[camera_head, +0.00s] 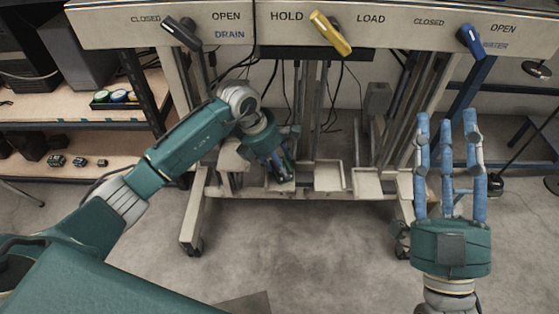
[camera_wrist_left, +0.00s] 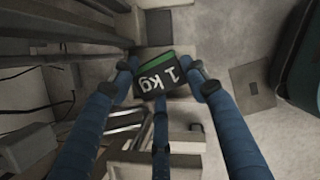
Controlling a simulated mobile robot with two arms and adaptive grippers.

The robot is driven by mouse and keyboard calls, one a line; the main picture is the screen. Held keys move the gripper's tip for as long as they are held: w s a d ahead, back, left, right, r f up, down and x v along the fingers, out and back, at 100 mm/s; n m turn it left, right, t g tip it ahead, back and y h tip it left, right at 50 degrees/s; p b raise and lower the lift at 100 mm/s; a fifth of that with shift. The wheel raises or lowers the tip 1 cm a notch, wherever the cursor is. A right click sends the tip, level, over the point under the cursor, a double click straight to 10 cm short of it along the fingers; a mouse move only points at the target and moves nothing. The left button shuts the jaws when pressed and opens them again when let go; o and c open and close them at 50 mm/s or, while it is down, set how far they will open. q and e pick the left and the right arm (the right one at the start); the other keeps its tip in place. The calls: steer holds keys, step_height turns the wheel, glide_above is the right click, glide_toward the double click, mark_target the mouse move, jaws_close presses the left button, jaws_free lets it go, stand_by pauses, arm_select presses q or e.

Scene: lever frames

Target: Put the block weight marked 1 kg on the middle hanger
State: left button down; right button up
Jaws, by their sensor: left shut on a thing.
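The block weight marked 1 kg (camera_wrist_left: 160,76) is black with a green band and white lettering. It sits between the blue fingers of my left gripper (camera_wrist_left: 165,78) in the left wrist view. In the head view my left gripper (camera_head: 284,172) is low at the frame, over the left hanger tray (camera_head: 279,187); its fingers mostly hide the block there. The middle hanger (camera_head: 328,177), a pale tray, is just right of this gripper. The right hanger tray (camera_head: 367,184) is beyond it. My right gripper (camera_head: 447,125) is open and empty, its fingers pointing up.
A panel (camera_head: 290,20) with a black lever (camera_head: 181,33), yellow lever (camera_head: 330,33) and blue lever (camera_head: 470,41) spans the top. Frame posts and cables surround the trays. A shelf (camera_head: 80,175) with small items stands at left.

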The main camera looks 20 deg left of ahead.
arm_select(q)
steer(key=c, duration=1.2)
jaws_free()
steer(key=shift+f, duration=0.1)
arm_select(e)
steer(key=shift+s+r, duration=0.25)
steer(key=shift+r, duration=0.05)
arm_select(q)
steer(key=shift+a+r, duration=0.1)
steer(key=shift+r, duration=0.1)
steer(key=p+v, duration=0.2)
steer(key=v, duration=0.5)
steer(key=shift+s, duration=0.1)
arm_select(e)
steer(key=w+f+g+h, duration=0.1)
steer(key=w+f+g, duration=0.1)
steer(key=f, duration=0.4)
steer(key=w+f+g, duration=0.2)
steer(key=f+g, duration=0.1)
steer(key=f, duration=0.3)
steer(key=shift+d+g+h, duration=0.25)
steer(key=shift+g+h, duration=0.15)
